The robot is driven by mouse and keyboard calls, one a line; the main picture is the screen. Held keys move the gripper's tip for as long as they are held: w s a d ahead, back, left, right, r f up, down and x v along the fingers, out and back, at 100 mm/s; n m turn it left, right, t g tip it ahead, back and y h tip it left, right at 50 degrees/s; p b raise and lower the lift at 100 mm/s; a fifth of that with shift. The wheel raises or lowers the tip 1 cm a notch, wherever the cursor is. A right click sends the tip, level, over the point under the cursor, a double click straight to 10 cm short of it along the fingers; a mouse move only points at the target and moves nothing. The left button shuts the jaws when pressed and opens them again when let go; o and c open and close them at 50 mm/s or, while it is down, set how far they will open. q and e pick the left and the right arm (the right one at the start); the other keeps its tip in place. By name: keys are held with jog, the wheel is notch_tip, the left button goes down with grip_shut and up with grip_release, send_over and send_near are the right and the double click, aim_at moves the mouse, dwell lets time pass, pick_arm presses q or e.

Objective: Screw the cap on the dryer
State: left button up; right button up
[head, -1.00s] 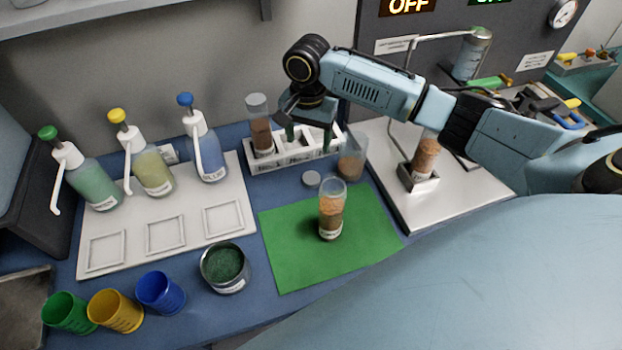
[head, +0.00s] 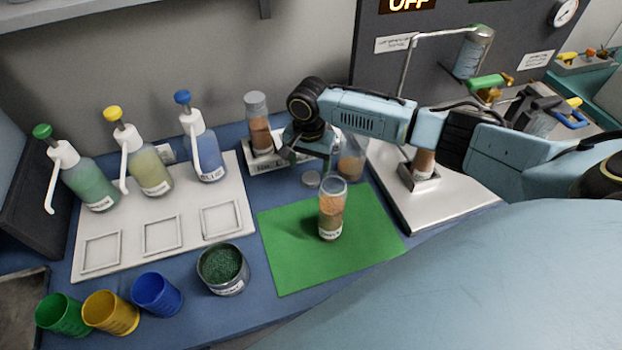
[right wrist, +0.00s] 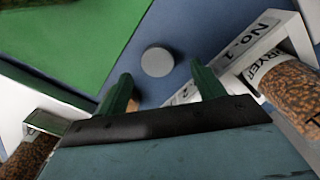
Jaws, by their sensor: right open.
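The grey round cap (head: 311,179) lies flat on the blue table between the rack and the green mat. It also shows in the right wrist view (right wrist: 157,61), apart from my fingers and beyond their tips. The dryer bottle (right wrist: 282,84), labelled and filled with brown grains, stands in the slot marked No. 1. In the head view the bottle (head: 259,134) is at the rack's left end; I cannot tell whether its grey top is closed. My right gripper (right wrist: 163,92) is open and empty, low by the rack, and partly hides it in the head view (head: 308,160). My left gripper is out of view.
A tube (head: 332,212) of orange and brown grains stands on the green mat (head: 282,262). A clear container (head: 351,166) stands beside the rack (head: 262,168). Another brown-filled tube (head: 424,162) stands in a holder on the right plate. Three pump bottles are at left.

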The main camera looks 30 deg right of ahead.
aim_at(311, 178)
notch_tip(311, 178, down, 4)
jog(key=shift+s+d+r+b, duration=0.1)
jog(key=shift+s+d+b, duration=0.05)
jog(key=shift+b, duration=0.2)
jog(key=shift+c, duration=0.3)
jog(key=c, duration=1)
